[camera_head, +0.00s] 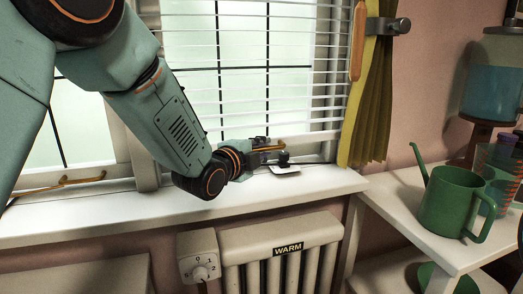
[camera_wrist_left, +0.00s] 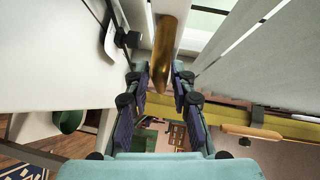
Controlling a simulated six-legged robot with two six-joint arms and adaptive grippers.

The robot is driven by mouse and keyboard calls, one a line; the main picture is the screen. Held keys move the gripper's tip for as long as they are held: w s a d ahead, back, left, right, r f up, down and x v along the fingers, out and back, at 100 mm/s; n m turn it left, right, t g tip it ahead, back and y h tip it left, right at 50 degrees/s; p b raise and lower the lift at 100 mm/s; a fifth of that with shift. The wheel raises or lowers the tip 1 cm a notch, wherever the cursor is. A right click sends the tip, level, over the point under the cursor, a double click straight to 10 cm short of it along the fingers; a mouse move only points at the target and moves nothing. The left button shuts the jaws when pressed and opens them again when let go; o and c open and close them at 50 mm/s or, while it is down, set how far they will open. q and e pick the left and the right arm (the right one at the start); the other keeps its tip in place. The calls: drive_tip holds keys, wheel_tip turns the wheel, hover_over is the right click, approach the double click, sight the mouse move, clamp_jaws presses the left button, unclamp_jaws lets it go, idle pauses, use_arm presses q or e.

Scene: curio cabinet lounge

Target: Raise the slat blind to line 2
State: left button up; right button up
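The white slat blind (camera_head: 328,75) hangs over the right window pane in the head view, its slats reaching down close to the sill. Pale slats (camera_wrist_left: 245,30) also show at the upper right of the left wrist view. A tan wooden pull (camera_head: 357,42) hangs beside the yellow curtain. My left gripper (camera_head: 272,151) is low at the window, just above the sill. In the wrist view its fingers (camera_wrist_left: 160,78) are apart, with a brass handle (camera_wrist_left: 166,55) between or just beyond them; contact is unclear. No marked line 2 is readable. My right gripper is not visible.
The white sill (camera_head: 150,207) runs below the window, above a radiator (camera_head: 285,235) with a numbered dial (camera_head: 199,268). The yellow curtain (camera_head: 372,115) is tied at the right. A green watering can (camera_head: 452,203) stands on the white side table (camera_head: 400,198).

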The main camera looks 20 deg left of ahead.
use_arm(q)
clamp_jaws()
drive_tip(key=shift+r, duration=0.1)
idle(0.4)
